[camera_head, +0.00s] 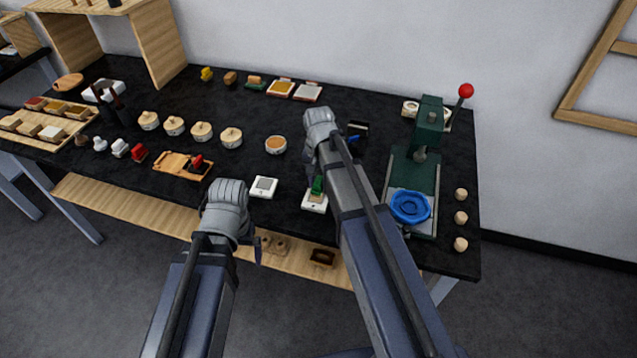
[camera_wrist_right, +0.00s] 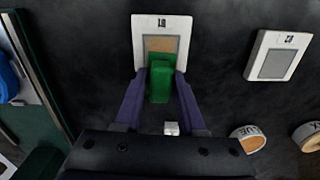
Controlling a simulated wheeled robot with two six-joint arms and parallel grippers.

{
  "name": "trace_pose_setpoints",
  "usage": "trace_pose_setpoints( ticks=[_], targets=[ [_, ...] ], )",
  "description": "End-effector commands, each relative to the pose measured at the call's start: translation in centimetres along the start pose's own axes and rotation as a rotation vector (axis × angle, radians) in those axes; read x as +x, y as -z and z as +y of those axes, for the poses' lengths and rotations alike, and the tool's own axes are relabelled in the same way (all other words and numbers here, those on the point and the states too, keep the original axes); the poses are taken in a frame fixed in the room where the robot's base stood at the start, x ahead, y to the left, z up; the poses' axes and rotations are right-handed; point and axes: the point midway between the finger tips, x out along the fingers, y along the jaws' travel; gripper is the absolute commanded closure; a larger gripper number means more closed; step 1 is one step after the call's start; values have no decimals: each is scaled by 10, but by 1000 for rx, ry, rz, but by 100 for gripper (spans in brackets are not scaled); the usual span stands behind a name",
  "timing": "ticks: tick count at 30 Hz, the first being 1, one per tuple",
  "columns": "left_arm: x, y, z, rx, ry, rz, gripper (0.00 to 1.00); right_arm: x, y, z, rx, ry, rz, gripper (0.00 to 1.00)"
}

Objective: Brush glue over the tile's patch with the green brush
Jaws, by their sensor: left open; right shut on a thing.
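My right gripper (camera_wrist_right: 160,98) is shut on the green brush (camera_wrist_right: 160,82); the brush also shows in the head view (camera_head: 317,185). The brush's far end overlaps the patch of a white tile (camera_wrist_right: 139,41); I cannot tell whether it touches. The patch (camera_wrist_right: 160,44) looks tan with grey at its edges, partly hidden by the brush. The same tile shows in the head view (camera_head: 315,206) near the table's front edge. An open round pot (camera_wrist_right: 248,138), its label partly reading "UE", stands behind the gripper. My left gripper (camera_head: 240,232) is open and empty near the front edge, fingers mostly hidden.
A second white tile (camera_head: 264,187) with a grey patch lies left of the brushed one. A green press (camera_head: 428,140) with a blue dish (camera_head: 409,207) stands at right. Lidded pots (camera_head: 202,131) stand in a row at left.

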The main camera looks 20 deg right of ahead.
Motion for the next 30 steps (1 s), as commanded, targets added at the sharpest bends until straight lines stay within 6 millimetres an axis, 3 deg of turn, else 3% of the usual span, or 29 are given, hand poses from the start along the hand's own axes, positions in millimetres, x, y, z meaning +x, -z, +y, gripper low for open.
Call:
trace_pose_setpoints(
  ticks=[18,30],
  targets=[
    [-58,-3,-6,0,0,0,0,-59,-1,0,0,0,-3,100],
    [-59,-3,-6,0,0,0,0,-60,-1,0,0,0,-3,100]
  ],
)
